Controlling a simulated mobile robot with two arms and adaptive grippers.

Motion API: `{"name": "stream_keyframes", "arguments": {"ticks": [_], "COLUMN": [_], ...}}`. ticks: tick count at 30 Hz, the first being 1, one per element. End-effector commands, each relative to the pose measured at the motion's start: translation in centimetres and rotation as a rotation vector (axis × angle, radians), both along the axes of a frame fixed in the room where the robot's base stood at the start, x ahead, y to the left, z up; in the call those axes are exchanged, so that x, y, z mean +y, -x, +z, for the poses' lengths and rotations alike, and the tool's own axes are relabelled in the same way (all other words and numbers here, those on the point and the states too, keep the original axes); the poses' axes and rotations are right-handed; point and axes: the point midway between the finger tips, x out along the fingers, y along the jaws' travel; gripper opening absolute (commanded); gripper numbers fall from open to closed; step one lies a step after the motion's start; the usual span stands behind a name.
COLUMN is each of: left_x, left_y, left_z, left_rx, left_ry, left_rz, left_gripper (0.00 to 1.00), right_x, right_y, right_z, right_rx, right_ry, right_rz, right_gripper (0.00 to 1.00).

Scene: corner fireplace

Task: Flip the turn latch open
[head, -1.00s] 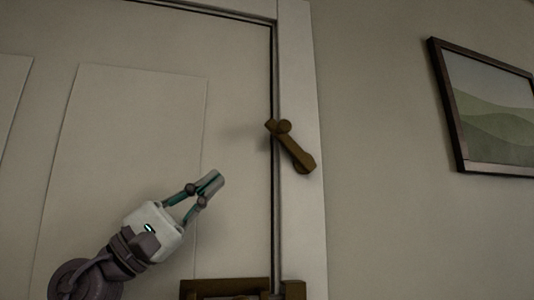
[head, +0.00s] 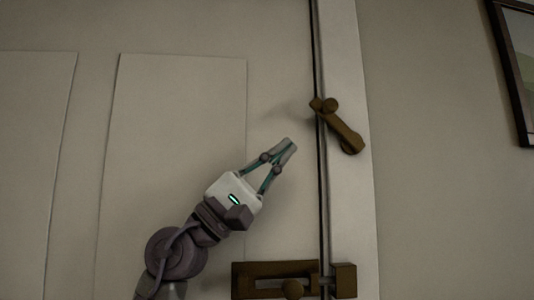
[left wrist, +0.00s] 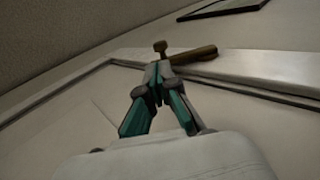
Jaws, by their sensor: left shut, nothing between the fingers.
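The brown turn latch (head: 343,132) is on the white door frame, right of the door gap. It lies tilted, its upper left end with a round knob reaching across the gap to the door's edge, its thicker end lower right on the frame. My left gripper (head: 289,146) is shut and empty, left of and slightly below the latch, with a gap between them in the head view. In the left wrist view the latch (left wrist: 204,53) shows just beyond the fingertips (left wrist: 158,72); contact cannot be told there. My right gripper is not in view.
The white panelled door (head: 180,90) fills the left and middle. A brown sliding bolt (head: 272,268) with a round knob sits below, its keeper (head: 345,280) on the frame. A framed picture (head: 515,70) hangs at the right. The wall between is bare.

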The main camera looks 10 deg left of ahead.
Motion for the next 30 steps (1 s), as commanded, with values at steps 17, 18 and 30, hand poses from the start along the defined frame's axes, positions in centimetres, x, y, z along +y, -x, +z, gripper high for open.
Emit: {"name": "stream_keyframes", "arguments": {"ticks": [17, 18, 30], "left_x": [-5.5, -5.5, -5.5], "left_y": [-1.8, -1.8, -1.8], "left_z": [5.9, 5.9, 5.9], "left_rx": [0.002, 0.003, 0.003], "left_ry": [0.001, 0.001, -0.006], "left_rz": [-0.001, 0.000, 0.001], "left_gripper": [0.00, 0.00, 0.00], "right_x": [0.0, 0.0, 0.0], "right_y": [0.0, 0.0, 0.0], "right_z": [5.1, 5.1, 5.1], "right_rx": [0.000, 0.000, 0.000], "right_ry": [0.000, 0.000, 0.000], "right_rz": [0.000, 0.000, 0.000], "right_gripper": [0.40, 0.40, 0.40]}}
